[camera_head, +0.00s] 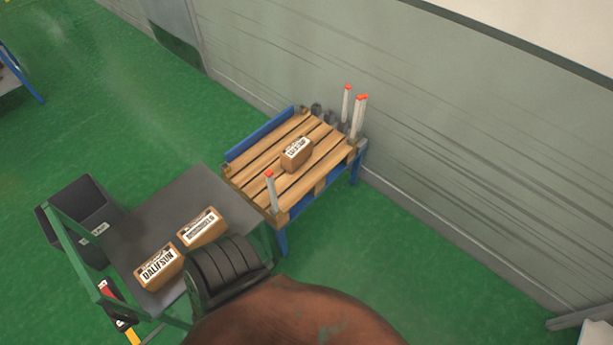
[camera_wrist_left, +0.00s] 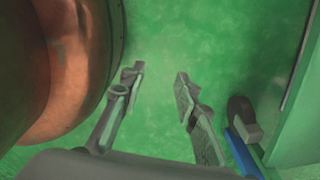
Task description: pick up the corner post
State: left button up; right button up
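Three pale corner posts with orange-red tops stand upright on the wooden pallet (camera_head: 247,172). One post (camera_head: 271,190) is at the near corner, one post (camera_head: 358,120) is at the right corner, and a third post (camera_head: 346,104) stands just behind that one. My left gripper (camera_wrist_left: 160,75) shows in the left wrist view with its fingers apart and nothing between them, over green floor. No post shows in that view. Neither gripper shows in the head view, and my right gripper is out of sight.
The pallet rests on a blue stand (camera_head: 281,240) near the grey wall (camera_head: 450,140) and carries a carton (camera_head: 297,152). A grey table (camera_head: 160,215) with two cartons (camera_head: 201,227) (camera_head: 158,268) and a black bin (camera_head: 78,205) are at left. Green floor is clear right of the stand.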

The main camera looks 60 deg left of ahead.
aim_at(269, 174)
jog(key=i, duration=0.45)
jog(key=u, duration=2.7)
